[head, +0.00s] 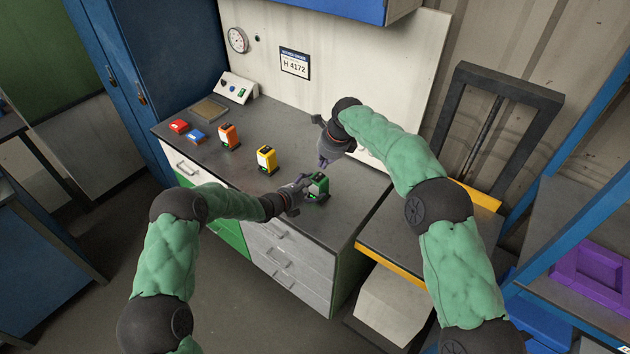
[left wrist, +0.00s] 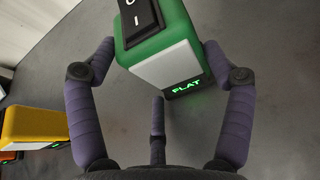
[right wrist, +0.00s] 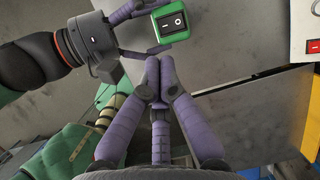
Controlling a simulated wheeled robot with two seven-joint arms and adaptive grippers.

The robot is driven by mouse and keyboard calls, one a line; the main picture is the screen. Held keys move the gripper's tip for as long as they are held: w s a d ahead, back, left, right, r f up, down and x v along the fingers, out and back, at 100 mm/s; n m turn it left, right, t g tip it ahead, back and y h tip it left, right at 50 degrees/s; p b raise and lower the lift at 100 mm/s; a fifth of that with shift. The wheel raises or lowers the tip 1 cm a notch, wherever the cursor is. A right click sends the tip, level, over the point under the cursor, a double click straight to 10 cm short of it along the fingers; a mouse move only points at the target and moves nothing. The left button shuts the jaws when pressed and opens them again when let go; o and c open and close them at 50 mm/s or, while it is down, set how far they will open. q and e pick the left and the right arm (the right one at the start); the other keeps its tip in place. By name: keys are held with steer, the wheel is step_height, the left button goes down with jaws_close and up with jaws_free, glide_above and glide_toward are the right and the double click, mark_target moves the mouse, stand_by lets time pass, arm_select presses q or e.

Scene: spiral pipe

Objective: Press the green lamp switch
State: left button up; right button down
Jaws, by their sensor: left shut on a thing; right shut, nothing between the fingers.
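The green lamp (head: 320,183) stands at the front right of the workbench. Its black rocker switch (right wrist: 170,22) is on top, and a lit panel on its side reads FLAT in the left wrist view. My left gripper (head: 300,188) is shut on the green lamp, with a finger on each side of its body. My right gripper (head: 323,161) is shut and empty, above and behind the lamp in the head view. In the right wrist view its closed fingertips (right wrist: 158,68) appear just below the lamp and do not cover the switch; whether they touch the lamp cannot be told.
A sloped control panel (head: 237,88) is at the back. A yellow-edged table (head: 400,238) is at right.

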steer(key=d+r+n+t+y, duration=0.1)
steer(key=n, duration=1)
steer(key=s+d+r+n+t+y, duration=0.1)
steer(key=n, duration=1)
steer(key=d+r+n+t+y, duration=0.1)
steer(key=n, duration=1)
steer(key=shift+s+d+r+n, duration=0.3)
steer(key=shift+r, duration=0.1)
